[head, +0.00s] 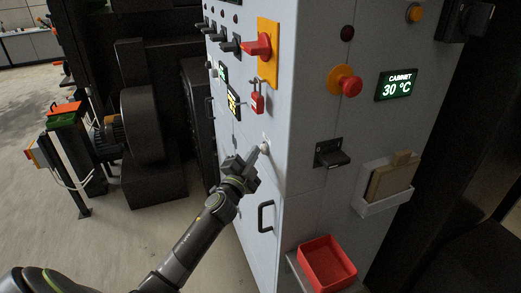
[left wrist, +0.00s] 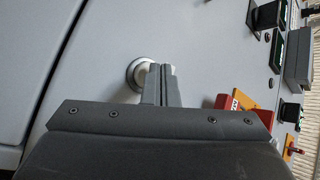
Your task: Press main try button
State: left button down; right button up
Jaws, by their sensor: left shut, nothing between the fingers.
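A round pale button (head: 266,148) with a metal rim sits on the left face of the grey cabinet (head: 270,185), below a red padlock. It also shows in the left wrist view (left wrist: 134,75), partly hidden behind the fingers. My left gripper (head: 259,153) is shut and empty, with its fingertips at the button. In the left wrist view the closed fingertips (left wrist: 160,72) overlap the right part of the button; I cannot tell whether they touch it. The right gripper is not in view.
A red rotary switch (head: 257,45) on a yellow plate and the red padlock (head: 257,101) are above the button. A black handle (head: 265,217) is below. A red tray (head: 327,263) and a red stop button (head: 351,87) are on the right face.

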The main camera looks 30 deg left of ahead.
pick_arm(q)
jog(key=shift+w+d, duration=0.1)
jog(key=shift+w, duration=0.05)
dwell(0.3)
jog(key=shift+s+a, duration=0.5)
jog(key=shift+s, duration=0.1)
jog(key=s+a+b, duration=0.2)
jog(key=s+a, duration=0.2)
jog(key=shift+s+b, duration=0.3)
jog(key=shift+f, duration=0.1)
dwell(0.6)
